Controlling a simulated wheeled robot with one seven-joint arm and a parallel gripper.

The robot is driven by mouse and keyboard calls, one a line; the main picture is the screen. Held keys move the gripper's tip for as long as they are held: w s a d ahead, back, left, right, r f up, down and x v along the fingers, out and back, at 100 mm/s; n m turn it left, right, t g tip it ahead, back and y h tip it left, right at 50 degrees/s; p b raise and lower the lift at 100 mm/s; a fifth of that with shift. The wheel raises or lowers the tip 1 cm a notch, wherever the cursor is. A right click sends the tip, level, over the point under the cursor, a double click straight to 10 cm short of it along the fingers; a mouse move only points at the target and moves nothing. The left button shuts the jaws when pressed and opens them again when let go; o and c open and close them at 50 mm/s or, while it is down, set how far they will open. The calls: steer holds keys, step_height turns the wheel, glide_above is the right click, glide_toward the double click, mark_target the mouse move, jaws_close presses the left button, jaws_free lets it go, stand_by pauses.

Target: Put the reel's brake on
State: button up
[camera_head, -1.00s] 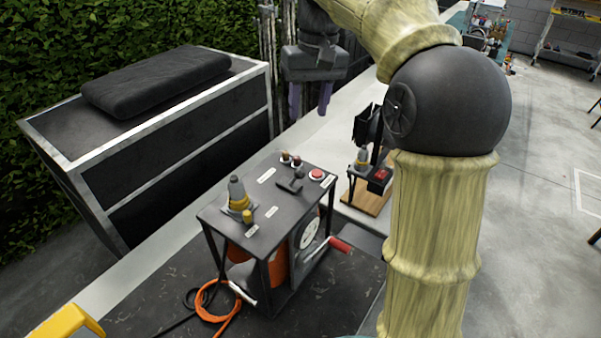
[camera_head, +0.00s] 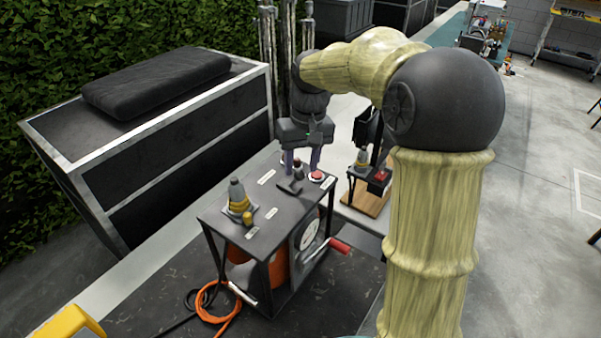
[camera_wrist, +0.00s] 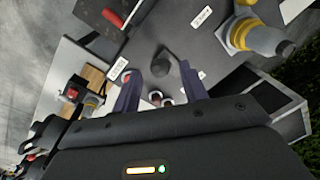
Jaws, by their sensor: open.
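The reel (camera_head: 275,266) is an orange drum inside a black frame with a dark flat top (camera_head: 270,203). A black lever (camera_head: 290,186) with a rounded end stands near the back of the top; it may be the brake, but the labels are too small to read. It also shows in the wrist view (camera_wrist: 186,70). My gripper (camera_head: 301,166) is open, fingers down, above the back edge of the top. In the wrist view, my gripper (camera_wrist: 160,84) has the lever just beyond its two purple fingers, not clasped. A red button (camera_head: 316,176) is beside the right finger.
A grey and yellow cone-shaped part (camera_head: 238,196) and a yellow knob (camera_head: 248,218) stand on the top's left. A small stand (camera_head: 368,198) is behind right. A black case (camera_head: 160,130) is at left.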

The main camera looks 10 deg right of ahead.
mark_target(301, 171)
steer(key=shift+a+f, duration=0.2)
steer(key=shift+f, duration=1.7)
steer(key=shift+c, duration=0.2)
jaws_close()
